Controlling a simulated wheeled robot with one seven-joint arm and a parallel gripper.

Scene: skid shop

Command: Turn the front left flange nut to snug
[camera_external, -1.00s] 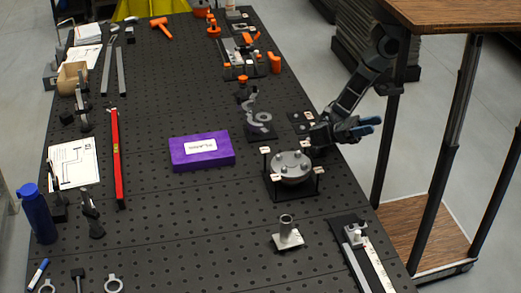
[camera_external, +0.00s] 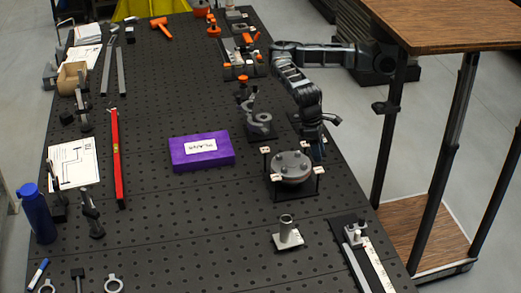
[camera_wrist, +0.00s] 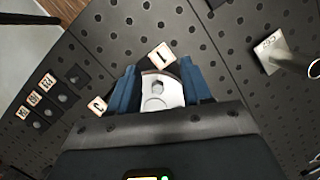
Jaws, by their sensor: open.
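A round grey flange (camera_external: 290,168) with several nuts on top sits in a black stand with white tags on its corner posts, at the right side of the bench. My gripper (camera_external: 318,152) points down at the flange's back right, its blue fingertips near the rim. In the wrist view my gripper (camera_wrist: 159,70) is open. Part of the flange (camera_wrist: 172,98) shows between the blue fingers, with one nut (camera_wrist: 157,86) on it. Tags marked 1 (camera_wrist: 161,57) and 2 (camera_wrist: 97,105) stand nearby. The rest of the flange is hidden by my gripper. I cannot tell whether the fingers touch anything.
A purple box (camera_external: 202,151) lies left of the flange. An upright grey tube on a plate (camera_external: 287,234) stands in front, and a grey curved part (camera_external: 260,122) behind. A wooden-topped cart (camera_external: 450,25) stands right of the bench. Bare perforated bench top lies between these.

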